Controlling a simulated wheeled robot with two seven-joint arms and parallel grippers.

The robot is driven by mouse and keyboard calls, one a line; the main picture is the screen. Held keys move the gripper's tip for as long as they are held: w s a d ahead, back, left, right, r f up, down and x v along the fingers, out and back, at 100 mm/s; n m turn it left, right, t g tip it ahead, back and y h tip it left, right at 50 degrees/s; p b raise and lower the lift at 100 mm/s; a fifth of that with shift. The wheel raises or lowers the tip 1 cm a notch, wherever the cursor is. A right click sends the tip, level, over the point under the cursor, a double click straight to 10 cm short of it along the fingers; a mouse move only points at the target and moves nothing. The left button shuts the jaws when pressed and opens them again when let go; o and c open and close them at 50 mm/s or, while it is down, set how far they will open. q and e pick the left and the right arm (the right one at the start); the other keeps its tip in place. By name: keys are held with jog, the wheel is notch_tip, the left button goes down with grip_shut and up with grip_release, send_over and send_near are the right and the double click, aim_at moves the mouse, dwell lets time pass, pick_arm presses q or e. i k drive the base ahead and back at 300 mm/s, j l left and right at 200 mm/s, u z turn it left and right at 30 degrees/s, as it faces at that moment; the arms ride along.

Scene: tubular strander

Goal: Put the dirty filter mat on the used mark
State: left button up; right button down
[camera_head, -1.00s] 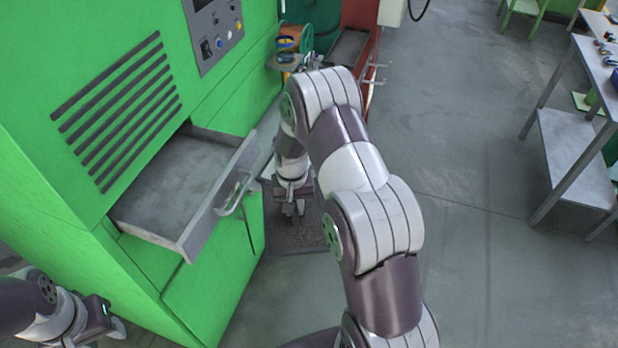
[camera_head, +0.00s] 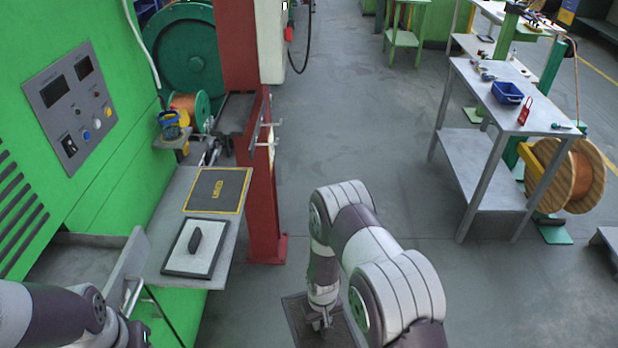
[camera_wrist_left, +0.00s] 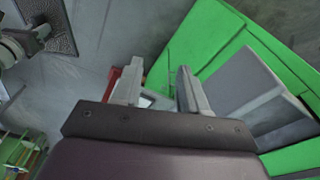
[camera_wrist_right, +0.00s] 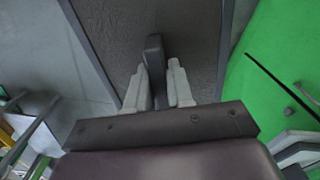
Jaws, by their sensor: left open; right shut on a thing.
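The dirty filter mat (camera_head: 345,332) is a dark grey framed panel, held low over the floor and cut by the bottom edge of the head view. My right gripper (camera_head: 320,318) is shut on its upright dark handle, which shows between the fingers in the right wrist view (camera_wrist_right: 157,76); the mat's grey face (camera_wrist_right: 112,40) lies beyond. The used mark (camera_head: 203,187) is a dark square with a yellow border and yellow lettering on the grey shelf (camera_head: 166,217). It is bare. My left gripper (camera_wrist_left: 155,92) is open and empty near the drawer.
A white filter mat (camera_head: 178,257) with a black handle lies on the shelf's near part. The open drawer (camera_head: 75,263) of the green machine is left of the shelf. A red post (camera_head: 264,200) stands right of the shelf. Floor between the post and the workbench (camera_head: 500,100) is clear.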

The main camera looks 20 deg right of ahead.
aim_at(210, 188)
jog(key=i+l+z, duration=0.2)
jog(key=z, duration=0.25)
jog(key=i+l+z, duration=0.25)
jog(key=z, duration=0.25)
jog(key=i+l+z, duration=0.2)
jog(key=z, duration=0.25)
jog(key=i+u, duration=0.25)
jog(key=u, duration=0.15)
jog(key=i+l+u, duration=0.15)
jog(key=u, duration=0.3)
jog(key=i+l+u, duration=0.2)
jog(key=u, duration=0.2)
jog(key=i+l+u, duration=0.2)
jog(key=u, duration=0.2)
